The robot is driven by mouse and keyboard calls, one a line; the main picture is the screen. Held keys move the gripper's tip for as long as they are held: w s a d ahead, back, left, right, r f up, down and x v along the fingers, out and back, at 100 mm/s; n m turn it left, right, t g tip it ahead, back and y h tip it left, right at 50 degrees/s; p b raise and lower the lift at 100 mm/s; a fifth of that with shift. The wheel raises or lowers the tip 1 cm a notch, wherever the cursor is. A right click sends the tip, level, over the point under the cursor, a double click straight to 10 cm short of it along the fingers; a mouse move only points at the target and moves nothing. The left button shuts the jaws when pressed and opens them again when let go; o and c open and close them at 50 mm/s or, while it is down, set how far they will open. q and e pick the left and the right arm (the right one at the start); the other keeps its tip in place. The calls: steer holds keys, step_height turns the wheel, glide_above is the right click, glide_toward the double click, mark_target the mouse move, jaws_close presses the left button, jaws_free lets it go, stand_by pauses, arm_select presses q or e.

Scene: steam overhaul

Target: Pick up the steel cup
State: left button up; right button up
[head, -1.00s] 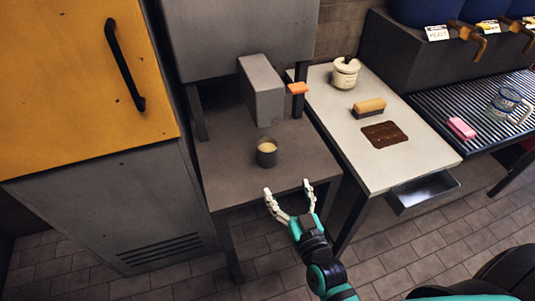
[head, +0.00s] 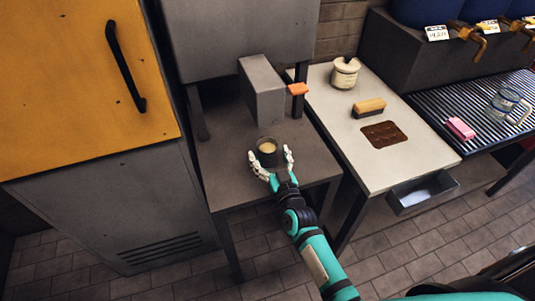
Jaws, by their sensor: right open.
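The steel cup (head: 268,148) is small, dark grey and upright, with pale tan contents showing at its top. It stands on the grey shelf of the machine, below and in front of a grey box-shaped head. My right gripper (head: 271,160) is open, with one pale finger to the left of the cup and one to its right. The fingers reach around the near side of the cup; I cannot tell whether they touch it. The cup's lower near side is partly hidden by the gripper. My left gripper is not in view.
The grey box-shaped head (head: 263,90) with an orange tab (head: 298,89) overhangs just behind the cup. A yellow-doored cabinet (head: 70,80) stands left.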

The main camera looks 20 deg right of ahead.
steer(key=shift+c, duration=0.4)
steer(key=c, duration=1.3)
steer(key=shift+r, duration=0.1)
steer(key=shift+c, duration=1.3)
steer(key=shift+r, duration=0.1)
